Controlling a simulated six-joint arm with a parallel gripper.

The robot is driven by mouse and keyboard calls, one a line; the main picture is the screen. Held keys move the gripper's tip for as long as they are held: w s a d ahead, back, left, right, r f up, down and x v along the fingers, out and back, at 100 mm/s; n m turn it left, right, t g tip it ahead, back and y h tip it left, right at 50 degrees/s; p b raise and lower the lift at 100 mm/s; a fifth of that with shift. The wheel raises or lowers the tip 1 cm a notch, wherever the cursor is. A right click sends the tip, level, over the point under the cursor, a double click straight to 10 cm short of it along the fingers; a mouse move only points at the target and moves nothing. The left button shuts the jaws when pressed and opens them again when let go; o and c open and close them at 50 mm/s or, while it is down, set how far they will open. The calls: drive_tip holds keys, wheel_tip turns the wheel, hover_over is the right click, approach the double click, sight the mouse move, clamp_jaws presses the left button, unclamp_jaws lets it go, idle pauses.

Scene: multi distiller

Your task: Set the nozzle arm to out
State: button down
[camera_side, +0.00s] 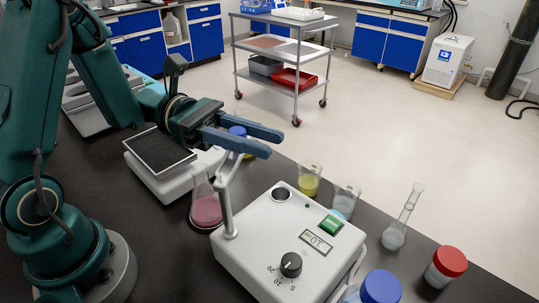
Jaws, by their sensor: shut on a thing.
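The nozzle arm (225,206) is a thin pale grey rod rising from a round base on the left corner of a white bench device (262,262). It bends near its middle, and its upper part slants up and right to my gripper. My gripper (272,144), with two long blue fingers, is shut on the upper end of the nozzle arm. The fingers hide the nozzle's tip.
A flask of pink liquid (206,208) stands close left of the device. A yellow-filled beaker (308,182), another beaker (344,200), a flask (394,236) and a red-capped bottle (445,267) stand behind and right.

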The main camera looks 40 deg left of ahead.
sight(230, 131)
drive_tip(key=c, duration=0.6)
unclamp_jaws()
drive_tip(key=shift+a, duration=0.4)
drive_tip(key=shift+v, duration=2.15)
drive_tip(key=shift+s, duration=0.15)
